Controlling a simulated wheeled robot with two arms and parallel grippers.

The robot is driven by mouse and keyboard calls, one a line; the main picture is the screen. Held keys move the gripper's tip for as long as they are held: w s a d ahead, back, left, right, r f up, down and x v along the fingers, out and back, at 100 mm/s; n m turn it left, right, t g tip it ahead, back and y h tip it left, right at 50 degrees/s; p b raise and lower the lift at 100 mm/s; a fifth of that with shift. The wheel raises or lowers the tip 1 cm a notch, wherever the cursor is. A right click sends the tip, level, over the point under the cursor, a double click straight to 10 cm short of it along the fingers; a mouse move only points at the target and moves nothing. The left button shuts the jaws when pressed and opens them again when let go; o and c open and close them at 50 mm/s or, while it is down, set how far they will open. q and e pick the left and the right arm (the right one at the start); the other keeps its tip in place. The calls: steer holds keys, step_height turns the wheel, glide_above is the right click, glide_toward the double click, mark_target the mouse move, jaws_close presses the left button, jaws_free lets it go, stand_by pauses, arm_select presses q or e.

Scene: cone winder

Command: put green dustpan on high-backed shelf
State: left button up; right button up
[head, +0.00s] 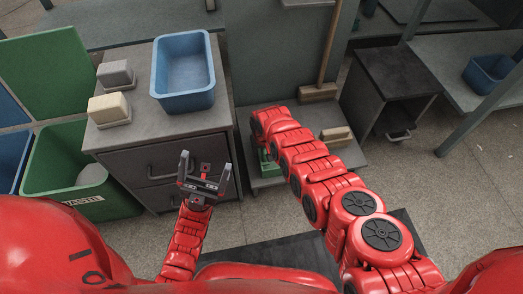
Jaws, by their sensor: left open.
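The high-backed shelf has a tall grey back panel (272,60) and a low grey board (318,117) at its foot. A green object (268,170), likely the green dustpan, shows in part on the left of the low board. My right arm covers the rest of it. My right arm reaches over the board, and its gripper is hidden behind the arm's own links. My left gripper (205,167) is open and empty, in front of the grey drawer cabinet and left of the shelf.
A blue bin (183,72) and two small boxes (110,110) stand on the cabinet (160,131). A green waste bin (65,165) is at left. A broom (318,92) leans on the back panel; a tan block (337,136) lies on the board. A dark stand (397,75) is at right.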

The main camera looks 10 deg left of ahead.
steer(key=o, duration=0.3)
steer(key=shift+r, duration=0.1)
